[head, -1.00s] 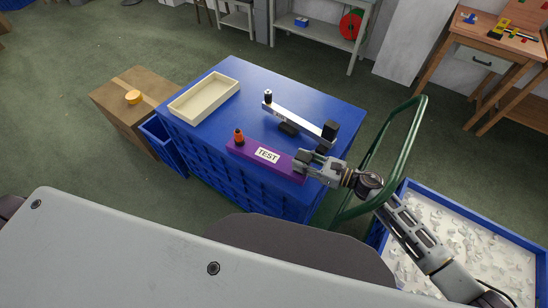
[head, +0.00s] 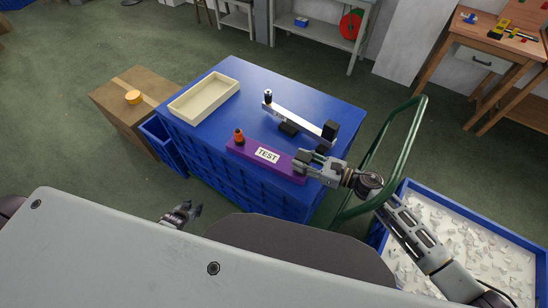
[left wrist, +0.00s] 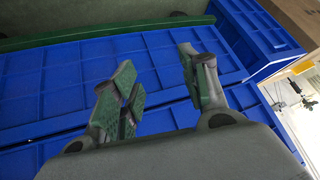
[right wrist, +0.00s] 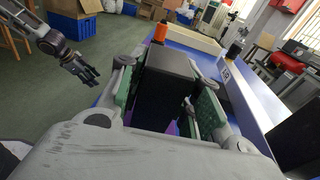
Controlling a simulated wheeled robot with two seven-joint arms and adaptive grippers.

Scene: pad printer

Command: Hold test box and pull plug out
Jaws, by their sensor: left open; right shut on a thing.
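The purple test box (head: 250,151) with a white TEST label lies along the front edge of the blue table top. An orange plug (head: 239,136) with a dark base stands upright at its left end; it also shows in the right wrist view (right wrist: 161,30). My right gripper (head: 304,161) is shut on the dark block (right wrist: 165,80) at the box's right end. My left gripper (head: 192,212) is open and empty, low in front of the table and left of the box. In the left wrist view, its spread fingers (left wrist: 163,90) face blue crate walls.
A cream tray (head: 190,108) sits on the table's left part. A metal bar with dark ends (head: 300,120) lies behind the box. A cardboard box (head: 115,106) stands to the left, a green cart handle (head: 413,130) and bin of pale pieces (head: 450,240) to the right.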

